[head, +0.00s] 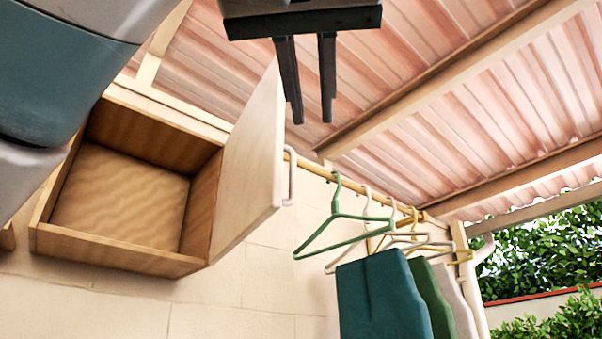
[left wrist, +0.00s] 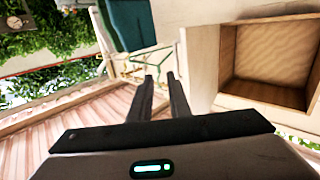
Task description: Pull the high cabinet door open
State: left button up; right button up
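The high wooden cabinet (head: 118,250) is on the wall at the left of the head view, and its inside looks empty. Its door (head: 248,165) stands wide open, swung out to the right of the box. A pale bar handle (head: 291,180) is on the door's outer face. My left gripper (head: 313,112) hangs in from the top of the head view, its fingers apart with nothing between them. In the left wrist view the fingertips (left wrist: 160,76) appear to the left of the door (left wrist: 203,62) and the open cabinet (left wrist: 265,92). My right gripper is not in view.
A wall rail (head: 310,166) to the right of the door carries several hangers, including a green one (head: 345,220), and hanging cloths such as a teal one (head: 382,295). Roof beams (head: 440,85) and corrugated sheeting are overhead. Greenery shows at far right.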

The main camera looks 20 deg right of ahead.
pick_arm(q)
jog(key=shift+s+a+b, duration=0.15)
jog(key=shift+s, duration=0.5)
jog(key=shift+s+a+b, duration=0.15)
jog(key=shift+s, duration=0.45)
jog(key=b+v, duration=0.4)
jog(key=v, duration=1.3)
jog(key=shift+s+b, duration=0.2)
jog(key=shift+b, duration=0.1)
